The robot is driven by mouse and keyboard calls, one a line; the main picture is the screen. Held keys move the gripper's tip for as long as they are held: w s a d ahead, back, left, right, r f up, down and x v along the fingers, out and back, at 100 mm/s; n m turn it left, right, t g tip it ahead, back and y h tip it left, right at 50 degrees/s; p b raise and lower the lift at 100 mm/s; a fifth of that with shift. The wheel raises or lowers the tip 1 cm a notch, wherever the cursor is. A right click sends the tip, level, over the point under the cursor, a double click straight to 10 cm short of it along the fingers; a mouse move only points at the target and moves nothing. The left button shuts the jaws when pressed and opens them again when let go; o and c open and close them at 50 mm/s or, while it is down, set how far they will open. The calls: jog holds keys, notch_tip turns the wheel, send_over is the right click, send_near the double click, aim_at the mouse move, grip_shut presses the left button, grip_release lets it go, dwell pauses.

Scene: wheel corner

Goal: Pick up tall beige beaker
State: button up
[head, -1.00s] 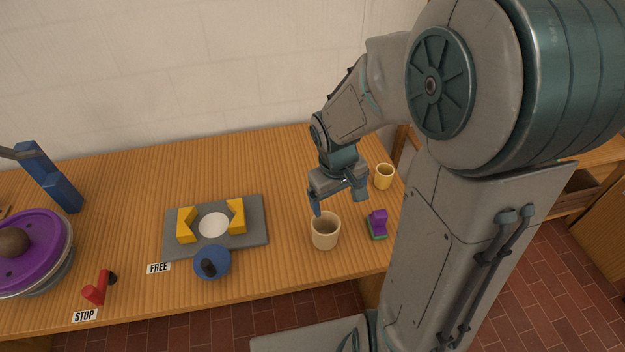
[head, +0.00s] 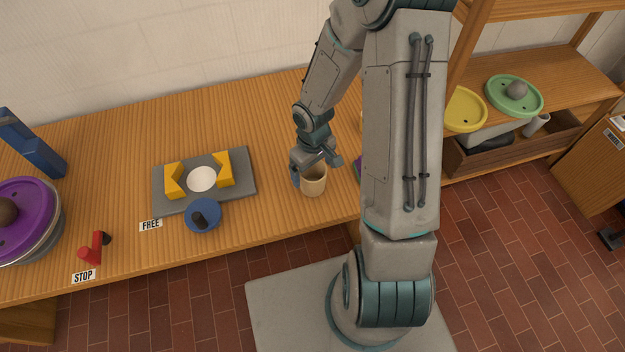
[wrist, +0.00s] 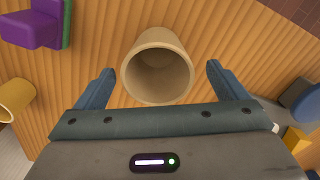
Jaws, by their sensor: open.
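The tall beige beaker (head: 313,182) stands upright on the wooden table near its front edge. In the wrist view the beaker (wrist: 158,68) shows its open mouth, which looks empty, between and just ahead of my two fingers. My gripper (head: 311,171) is at the beaker's rim in the head view, pointing down, with one blue finger on the beaker's left side. In the wrist view my gripper (wrist: 158,80) is open, with a gap on each side of the beaker. I cannot tell whether a finger touches it.
A yellow cup (wrist: 14,98) and a purple block on a green base (wrist: 38,22) are close by. A grey fixture with yellow jaws (head: 242,189) and a blue knob (head: 203,216) lie left. A red lever (head: 92,249) and a purple-lidded pot (head: 28,207) are farther left.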

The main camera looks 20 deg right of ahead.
aim_at(312, 178)
jog(key=shift+w+f, duration=0.15)
jog(key=shift+f, duration=1.3)
jog(key=shift+w+f, duration=0.15)
jog(key=shift+f, duration=1.3)
jog(key=c, duration=1.2)
